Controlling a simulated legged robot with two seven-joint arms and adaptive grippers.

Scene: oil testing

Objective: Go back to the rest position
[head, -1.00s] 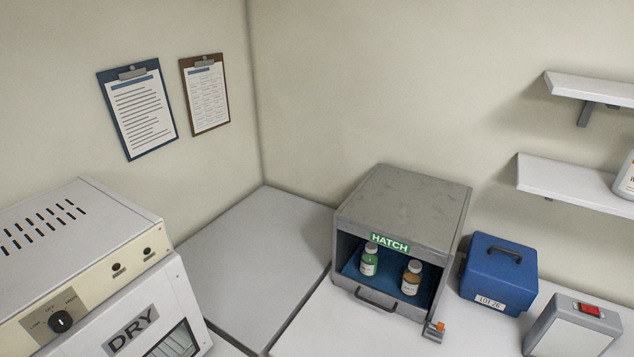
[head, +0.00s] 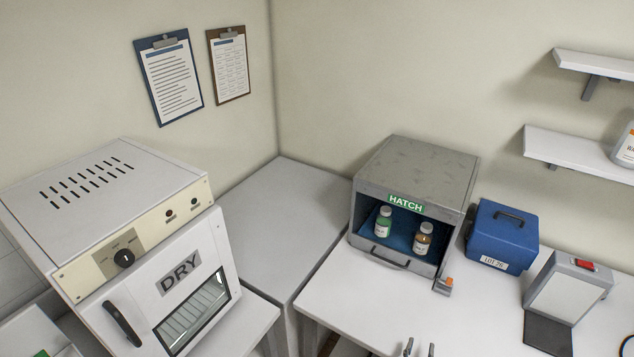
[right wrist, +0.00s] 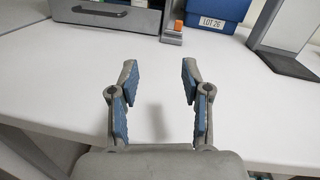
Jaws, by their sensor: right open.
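My right gripper (head: 420,348) shows only its fingertips at the bottom edge of the head view, over the front of the white table. In the right wrist view the right gripper (right wrist: 160,85) is open, with blue pads apart and nothing between them. My left gripper is not in view.
The DRY oven (head: 180,275) stands at left with its door shut. A blue LOT 26 case (head: 502,237) and a grey device with a red switch (head: 572,285) stand right of the hatch. The white table (head: 345,305) is clear in front of the hatch.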

